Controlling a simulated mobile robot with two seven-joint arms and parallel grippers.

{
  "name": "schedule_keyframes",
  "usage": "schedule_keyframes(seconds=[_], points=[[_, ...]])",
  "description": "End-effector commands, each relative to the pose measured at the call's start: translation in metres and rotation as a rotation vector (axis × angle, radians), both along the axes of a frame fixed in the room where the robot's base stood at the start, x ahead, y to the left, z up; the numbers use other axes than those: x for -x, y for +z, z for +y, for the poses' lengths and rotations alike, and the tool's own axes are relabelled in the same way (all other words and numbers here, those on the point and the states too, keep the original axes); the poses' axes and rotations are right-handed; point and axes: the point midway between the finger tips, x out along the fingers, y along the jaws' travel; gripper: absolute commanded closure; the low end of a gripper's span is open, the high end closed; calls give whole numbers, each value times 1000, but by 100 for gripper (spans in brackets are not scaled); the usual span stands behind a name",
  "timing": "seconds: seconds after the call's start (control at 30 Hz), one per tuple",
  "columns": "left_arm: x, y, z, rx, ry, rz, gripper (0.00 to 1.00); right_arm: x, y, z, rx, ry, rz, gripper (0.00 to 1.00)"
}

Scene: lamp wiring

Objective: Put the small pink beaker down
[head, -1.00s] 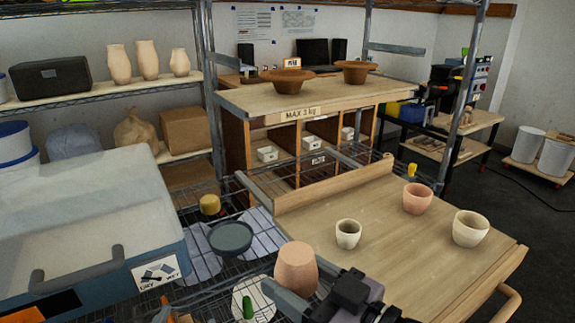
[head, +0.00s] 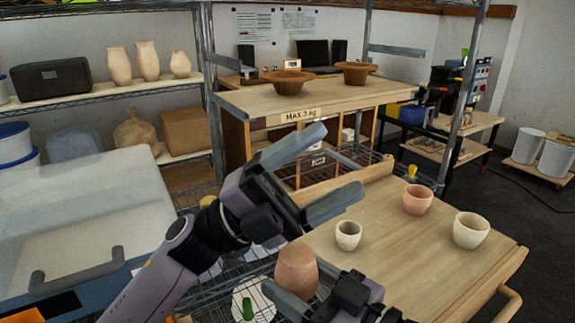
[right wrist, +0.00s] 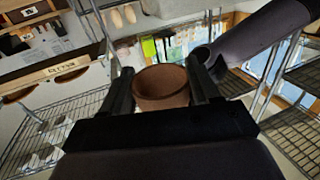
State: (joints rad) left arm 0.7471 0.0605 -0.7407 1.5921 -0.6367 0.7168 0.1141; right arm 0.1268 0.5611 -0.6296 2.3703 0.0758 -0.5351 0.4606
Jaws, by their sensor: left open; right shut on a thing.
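A pink beaker (head: 297,266) is held at the bottom middle of the head view. My right gripper (head: 299,291) is shut on it. In the right wrist view the beaker (right wrist: 162,88) sits between the two fingers, its round mouth showing. In the head view it appears above or in front of the wire rack; its height over it I cannot tell. My left gripper (head: 343,160) is open and empty, above and to the right of the beaker, in front of the wooden shelf unit.
A wooden board (head: 385,252) holds a small cream cup (head: 348,235), a pink cup (head: 417,199) and a larger cream cup (head: 471,230). Its front part is bare. A blue-and-white case (head: 85,215) stands at left. Brown bowls (head: 289,83) stand on the shelf unit's top.

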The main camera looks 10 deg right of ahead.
Motion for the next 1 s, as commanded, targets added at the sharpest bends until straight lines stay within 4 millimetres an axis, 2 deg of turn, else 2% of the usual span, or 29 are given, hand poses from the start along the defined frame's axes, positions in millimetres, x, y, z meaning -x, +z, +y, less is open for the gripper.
schedule_keyframes(seconds=[0.1,0.23,0.5,0.73,1.0], points=[[25,12,-19,-88,-85,-178,19,0,1,0,-1,0,-2,73],[49,14,-35,-197,-172,-358,19,0,1,0,-1,0,-2,73],[80,0,-50,-471,-324,-713,19,0,1,0,-1,0,-2,73],[81,-17,-44,-757,-421,-981,19,0,1,0,-1,0,-2,73],[55,-20,-16,-1158,-478,-1236,19,0,1,0,-1,0,-2,73]])
